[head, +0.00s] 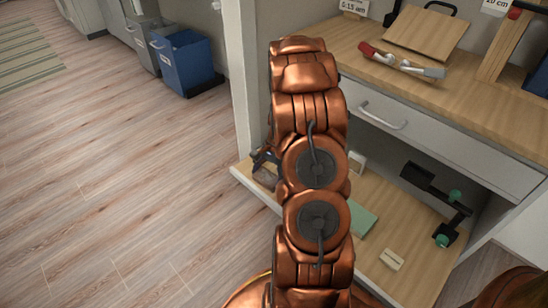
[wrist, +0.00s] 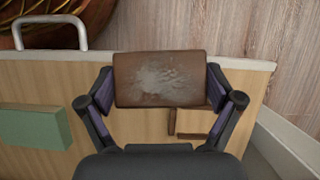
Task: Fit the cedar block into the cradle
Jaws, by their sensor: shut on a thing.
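My gripper (wrist: 160,88) is shut on the cedar block (wrist: 160,78), a brown block with a pale worn patch on its face. The fingers press its left and right sides. It is above a light wooden board (wrist: 60,80). Thin brown strips (wrist: 174,121), possibly part of the cradle, show on the board just below the block in the wrist view; the block hides the rest. I cannot tell the gap between block and board. In the head view my gripper (head: 264,166) is by the board's left end, partly behind my arm, and the block is not clear.
A green block (wrist: 35,128) lies on the board to the left. The head view shows a small cream block (head: 391,259) and a black item with green knobs (head: 437,190) there. A drawer (head: 440,140) and desktop overhang the board. Open floor (head: 120,180) lies left.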

